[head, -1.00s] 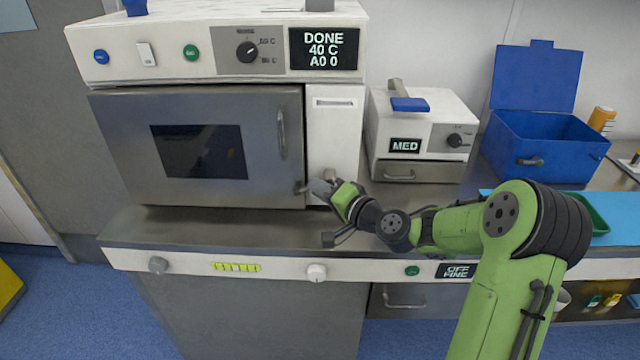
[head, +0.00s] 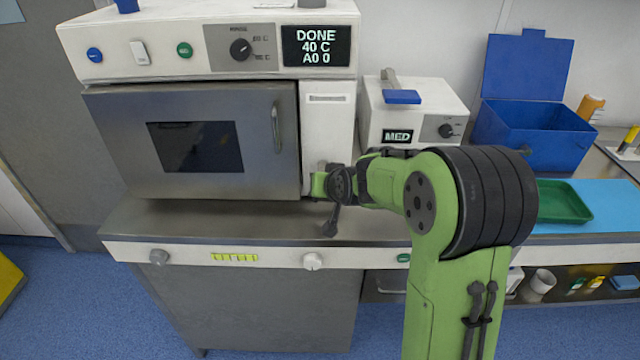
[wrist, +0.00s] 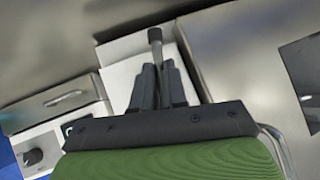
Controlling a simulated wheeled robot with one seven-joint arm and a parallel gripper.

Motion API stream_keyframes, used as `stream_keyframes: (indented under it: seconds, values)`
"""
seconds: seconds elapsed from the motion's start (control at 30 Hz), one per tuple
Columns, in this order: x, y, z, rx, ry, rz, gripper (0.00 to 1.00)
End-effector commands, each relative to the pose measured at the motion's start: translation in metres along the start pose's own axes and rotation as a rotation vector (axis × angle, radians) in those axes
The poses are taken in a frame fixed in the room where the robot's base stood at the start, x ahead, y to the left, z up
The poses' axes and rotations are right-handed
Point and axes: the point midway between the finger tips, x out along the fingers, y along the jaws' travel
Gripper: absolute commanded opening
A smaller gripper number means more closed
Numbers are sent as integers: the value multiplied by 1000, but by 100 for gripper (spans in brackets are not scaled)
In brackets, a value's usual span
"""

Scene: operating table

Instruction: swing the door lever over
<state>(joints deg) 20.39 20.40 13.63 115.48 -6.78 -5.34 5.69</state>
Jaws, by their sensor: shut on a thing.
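The washer-like machine has a steel door (head: 110,145) with a dark window and an upright handle (head: 276,128); the door looks shut. In the wrist view the door lever (wrist: 155,36) is a thin grey rod with a dark end, standing up between my fingers. My gripper (wrist: 159,72) is shut on the lever. In the head view my wrist covers most of the lever and fingers, at the white panel (head: 326,130) right of the door's lower right corner. The lever's exact angle is hard to tell.
A steel counter edge (head: 220,228) with knobs runs just below. A smaller white machine (head: 415,100) stands at the right, then an open blue box (head: 530,130) and a green tray (head: 562,201) on a blue mat. My arm covers part of the counter.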

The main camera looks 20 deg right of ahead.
Motion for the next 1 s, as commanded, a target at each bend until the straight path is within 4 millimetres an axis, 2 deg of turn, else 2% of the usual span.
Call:
stream_keyframes:
  seconds: [0.4,1.0]
  values:
    - [-1,4,1,-159,-47,146,0]
    - [-1,6,2,-191,-58,177,0]
